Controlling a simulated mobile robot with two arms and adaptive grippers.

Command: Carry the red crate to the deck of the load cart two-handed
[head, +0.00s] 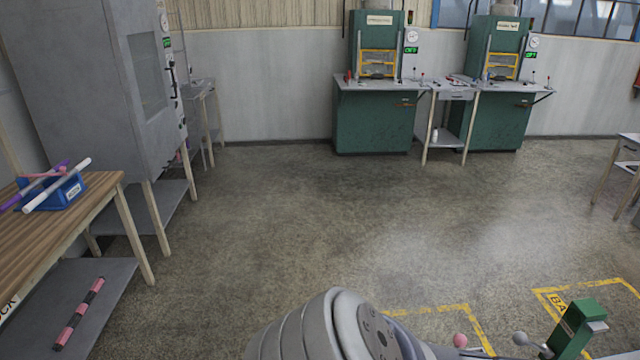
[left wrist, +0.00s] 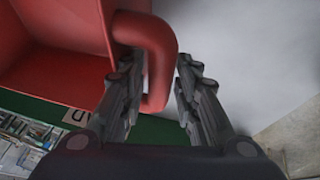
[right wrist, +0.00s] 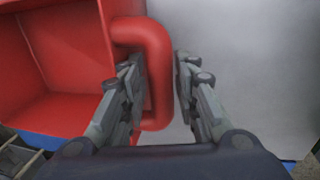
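The red crate shows only in the wrist views. In the left wrist view its wall (left wrist: 55,80) and a rounded red handle (left wrist: 160,60) are at upper left. My left gripper (left wrist: 157,70) has a finger on either side of this handle. In the right wrist view the crate (right wrist: 60,60) has a similar handle (right wrist: 157,70) between the fingers of my right gripper (right wrist: 158,65). Both grippers look open, with a narrow gap on the right of each handle; contact on the left is unclear. A green strip (left wrist: 160,130) with a partly hidden label shows below the crate. I cannot identify the load cart for certain.
Green presses (head: 375,120) line the back wall. Yellow floor markings (head: 470,320) and a green device (head: 575,330) are at lower right. The middle floor is clear.

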